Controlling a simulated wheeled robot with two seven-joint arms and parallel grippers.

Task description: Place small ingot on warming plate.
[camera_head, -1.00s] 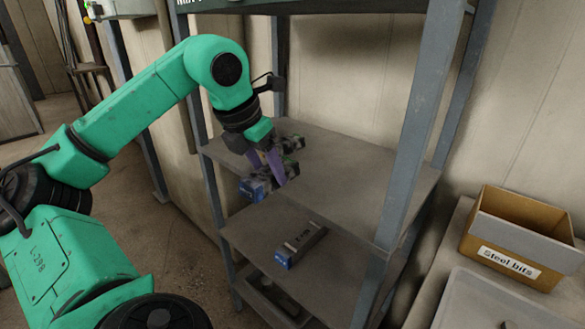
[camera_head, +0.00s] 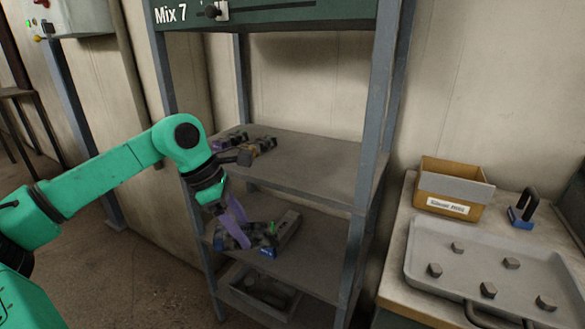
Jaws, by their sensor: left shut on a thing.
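My left gripper (camera_head: 238,215), with purple fingers, is shut on a small dark ingot (camera_head: 232,238) at the front of the lower shelf. The fingers hide part of it, and I cannot tell whether it touches the shelf. A longer grey ingot (camera_head: 285,232) with a blue end lies on that shelf, just right of the held one; the two overlap in the picture. No surface is clearly marked as the warming plate. My right gripper is not in view.
Dark pieces (camera_head: 260,148) lie at the left of the upper shelf (camera_head: 310,165); its right part is clear. Blue-grey posts (camera_head: 360,200) bound the rack. A bin (camera_head: 266,292) sits below. At right are a box (camera_head: 455,188) and a grey tray (camera_head: 460,285) with several nuts.

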